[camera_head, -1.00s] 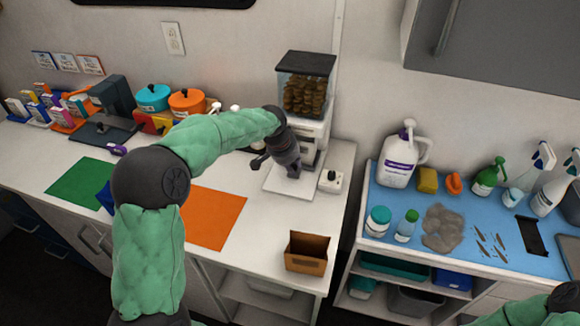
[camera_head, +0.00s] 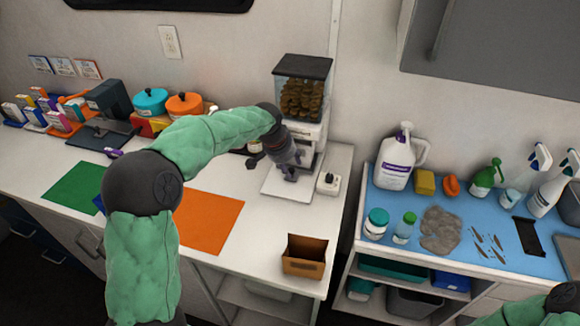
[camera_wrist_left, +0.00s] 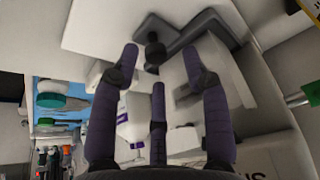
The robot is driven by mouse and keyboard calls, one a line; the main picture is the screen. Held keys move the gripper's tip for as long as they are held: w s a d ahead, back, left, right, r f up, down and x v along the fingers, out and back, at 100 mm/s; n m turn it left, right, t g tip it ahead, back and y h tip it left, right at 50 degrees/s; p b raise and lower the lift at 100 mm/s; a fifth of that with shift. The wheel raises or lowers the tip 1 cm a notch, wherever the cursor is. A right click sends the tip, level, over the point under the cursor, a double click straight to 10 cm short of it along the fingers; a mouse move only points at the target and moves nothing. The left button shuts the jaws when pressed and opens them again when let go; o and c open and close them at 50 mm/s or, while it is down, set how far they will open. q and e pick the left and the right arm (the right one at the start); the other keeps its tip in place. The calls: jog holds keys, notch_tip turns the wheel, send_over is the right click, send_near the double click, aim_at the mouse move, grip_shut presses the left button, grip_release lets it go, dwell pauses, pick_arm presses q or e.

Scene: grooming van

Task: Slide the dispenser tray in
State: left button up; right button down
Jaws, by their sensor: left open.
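The dispenser has a clear hopper (camera_head: 302,92) of brown pieces under a dark lid and a white body, at the back of the white counter. Its flat light tray (camera_head: 290,188) extends forward at the base. My left gripper (camera_head: 272,172) is open and empty in front of the dispenser, above the tray, and hides part of the body. In the left wrist view its dark fingers (camera_wrist_left: 160,75) are spread around a pale surface, with a dark grey bracket and a black knob (camera_wrist_left: 155,52) beyond. Contact cannot be told. My right gripper is out of view.
A small white box (camera_head: 328,184) stands close right of the tray. An open brown box (camera_head: 304,256) sits at the counter's front edge. An orange mat (camera_head: 210,222) lies to the left. Right of a gap, a blue-topped counter (camera_head: 395,205) holds bottles.

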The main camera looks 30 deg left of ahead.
pick_arm(q)
jog(key=v, duration=1)
